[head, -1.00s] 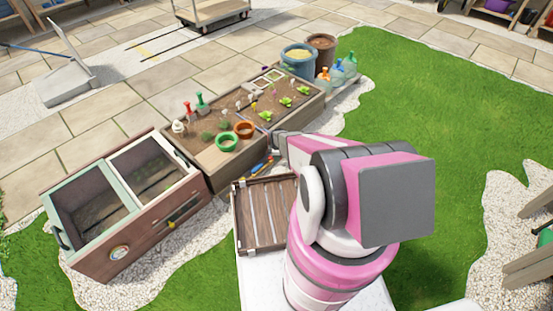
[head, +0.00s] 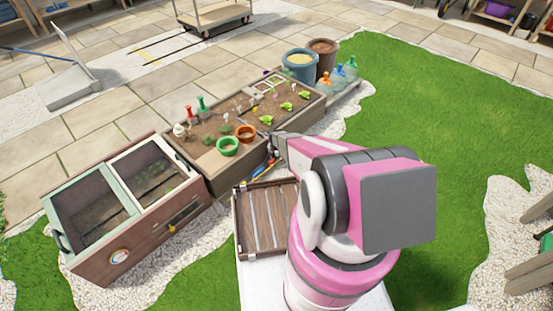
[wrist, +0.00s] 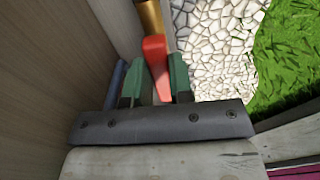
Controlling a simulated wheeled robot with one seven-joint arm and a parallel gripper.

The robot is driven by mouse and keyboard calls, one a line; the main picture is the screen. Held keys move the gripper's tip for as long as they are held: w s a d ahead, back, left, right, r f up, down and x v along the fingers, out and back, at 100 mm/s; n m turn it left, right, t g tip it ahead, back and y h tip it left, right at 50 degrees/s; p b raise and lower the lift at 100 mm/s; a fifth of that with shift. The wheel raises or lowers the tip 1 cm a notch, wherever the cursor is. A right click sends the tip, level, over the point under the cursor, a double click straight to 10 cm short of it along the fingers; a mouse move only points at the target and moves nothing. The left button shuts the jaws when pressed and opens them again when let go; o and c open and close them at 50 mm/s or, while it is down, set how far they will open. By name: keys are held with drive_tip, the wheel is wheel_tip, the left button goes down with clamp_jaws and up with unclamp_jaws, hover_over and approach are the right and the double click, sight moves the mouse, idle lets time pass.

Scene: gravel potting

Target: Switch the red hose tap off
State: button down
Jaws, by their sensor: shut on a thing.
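The red hose tap's handle (wrist: 155,58) stands between the two green fingers of my gripper (wrist: 155,78) in the wrist view. The fingers are shut on it, one on each side. A brass-coloured part (wrist: 150,16) shows just beyond the handle. In the head view my gripper (head: 276,148) is low at the front side of the long planter bed (head: 205,158), and the tap is mostly hidden there. I cannot tell from the handle's angle whether the tap is on or off.
A blue bar-like part (wrist: 117,76) lies just left of the fingers, beside a wooden wall (wrist: 50,70). White gravel (wrist: 205,45) is on the right. A slatted wooden crate (head: 240,225) stands close in front, and a cold frame (head: 105,265) is at the left.

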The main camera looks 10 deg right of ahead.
drive_tip(key=shift+w+a+n, duration=0.1)
drive_tip(key=shift+n, duration=0.3)
drive_tip(key=c, duration=1)
unclamp_jaws()
wheel_tip(320, 180, up, 11)
drive_tip(key=s+r+m, duration=0.8)
drive_tip(key=s+r, duration=0.1)
drive_tip(key=r, duration=0.3)
drive_tip(key=s+r+m, duration=0.9)
drive_tip(key=r, duration=0.4)
drive_tip(key=s+r+m, duration=0.8)
drive_tip(key=s+r, duration=0.1)
drive_tip(key=r, duration=0.3)
drive_tip(key=shift+s+a+r, duration=0.25)
drive_tip(key=shift+s+r, duration=0.05)
drive_tip(key=shift+r, duration=0.05)
